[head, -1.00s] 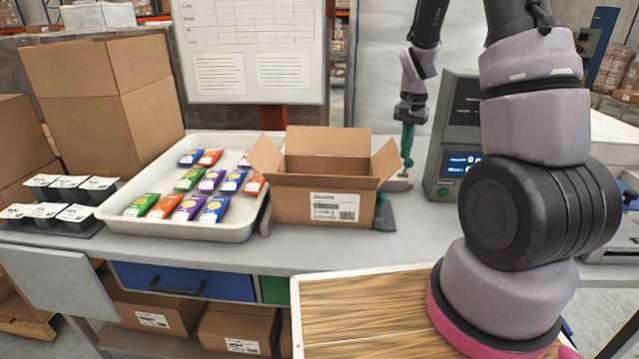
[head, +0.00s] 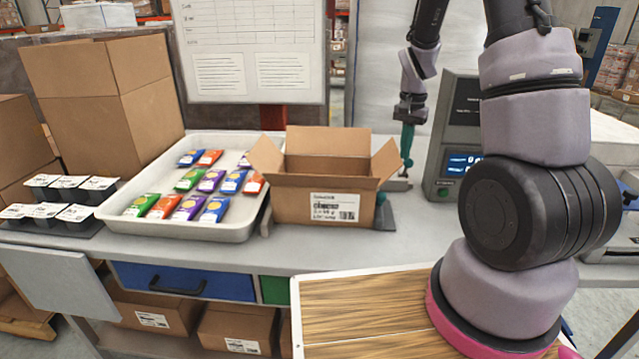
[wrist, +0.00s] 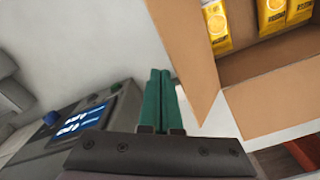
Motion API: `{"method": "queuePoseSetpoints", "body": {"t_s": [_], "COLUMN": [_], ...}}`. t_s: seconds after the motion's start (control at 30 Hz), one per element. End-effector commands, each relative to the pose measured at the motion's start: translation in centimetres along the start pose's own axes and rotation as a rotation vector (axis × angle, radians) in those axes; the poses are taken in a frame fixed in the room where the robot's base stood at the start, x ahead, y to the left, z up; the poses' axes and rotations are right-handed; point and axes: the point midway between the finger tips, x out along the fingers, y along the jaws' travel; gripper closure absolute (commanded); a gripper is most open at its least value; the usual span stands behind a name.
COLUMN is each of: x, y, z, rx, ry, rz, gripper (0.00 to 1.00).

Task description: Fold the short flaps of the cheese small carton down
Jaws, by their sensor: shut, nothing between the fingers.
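The cheese small carton (head: 292,208) stands open on the bench, with a printed label on its front. Its left short flap (head: 265,156) and right short flap (head: 385,161) splay up and outward; the back long flap (head: 328,141) stands up. In the wrist view the carton (wrist: 262,62) holds yellow packs (wrist: 216,24), and one flap (wrist: 184,45) reaches toward my fingers. My gripper (head: 407,160) has green fingers, shut and empty, pointing down just right of the right flap. In the wrist view my gripper (wrist: 160,74) is beside that flap; I cannot tell whether they touch.
A white tray (head: 112,212) of colourful packs stands left of the carton. A scale with a lit display (head: 459,163) stands close on the right of my gripper. Black-and-white tubs (head: 70,188) and a tall open box (head: 95,115) are farther left. The front bench strip is clear.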

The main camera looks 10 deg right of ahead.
Motion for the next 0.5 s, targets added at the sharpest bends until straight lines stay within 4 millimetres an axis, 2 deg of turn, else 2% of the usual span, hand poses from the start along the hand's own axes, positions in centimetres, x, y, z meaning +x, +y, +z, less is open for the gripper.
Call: {"method": "queuePoseSetpoints", "body": {"t_s": [0.3,0.5], "x": [-0.9,-1.3], "y": [-2.8,-4.0], "z": [1.6,2.3], "rx": [-0.003,-0.001], "ry": [0.001,0.000], "rz": [-0.001,0.000], "gripper": [1.00,1.00]}}
